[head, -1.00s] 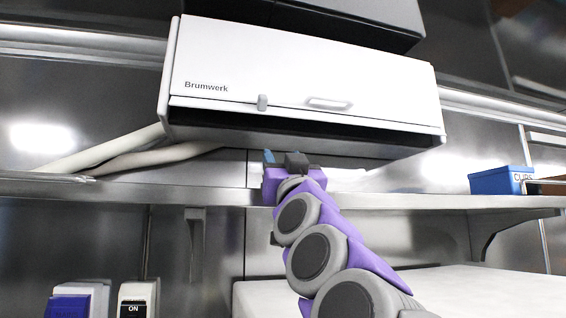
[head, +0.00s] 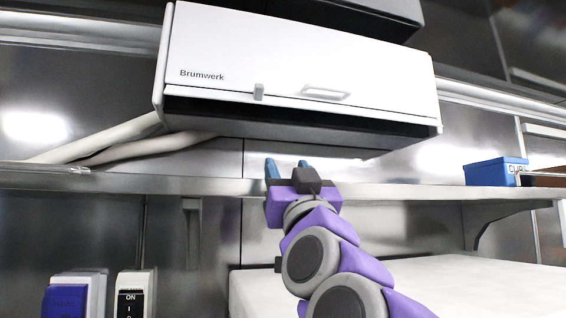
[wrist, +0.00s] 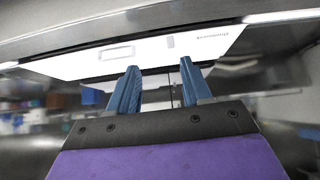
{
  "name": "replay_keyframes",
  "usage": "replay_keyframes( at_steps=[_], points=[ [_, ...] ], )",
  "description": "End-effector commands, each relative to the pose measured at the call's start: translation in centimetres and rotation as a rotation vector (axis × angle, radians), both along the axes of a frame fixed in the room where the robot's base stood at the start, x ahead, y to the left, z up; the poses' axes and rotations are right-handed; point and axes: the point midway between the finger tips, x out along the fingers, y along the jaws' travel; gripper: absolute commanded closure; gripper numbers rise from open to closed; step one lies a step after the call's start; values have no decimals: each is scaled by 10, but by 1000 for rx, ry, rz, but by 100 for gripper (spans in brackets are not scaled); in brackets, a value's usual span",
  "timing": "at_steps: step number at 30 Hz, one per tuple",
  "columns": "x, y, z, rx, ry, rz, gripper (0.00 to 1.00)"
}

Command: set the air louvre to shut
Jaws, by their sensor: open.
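The air unit (head: 290,50) is a white box marked "Brumwerk", high on the wall in the head view. A long dark slot (head: 300,117) shows below the strip, so the outlet looks open. I cannot tell which piece is the louvre. My gripper (head: 287,165) is open and empty, blue fingers pointing up, below the unit and apart from it. In the wrist view, the handle (wrist: 117,53) and tab (wrist: 170,42) show beyond the fingertips (wrist: 160,65).
A metal shelf (head: 400,190) runs across behind my gripper, with a blue box (head: 494,172) at its right. Pale hoses (head: 110,140) leave the unit at left. Below are a switch box (head: 131,295), a blue-fronted device (head: 70,297) and a white worktop (head: 450,285).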

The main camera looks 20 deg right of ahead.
Motion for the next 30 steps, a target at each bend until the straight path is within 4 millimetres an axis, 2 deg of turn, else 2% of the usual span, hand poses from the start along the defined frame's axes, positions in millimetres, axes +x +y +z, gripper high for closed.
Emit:
replay_keyframes(
  at_steps=[21, 30],
  points=[
    [-68, -2, -56, 1, -2, -2, 51],
    [-74, -1, -65, -1, 2, 2, 51]
  ],
)
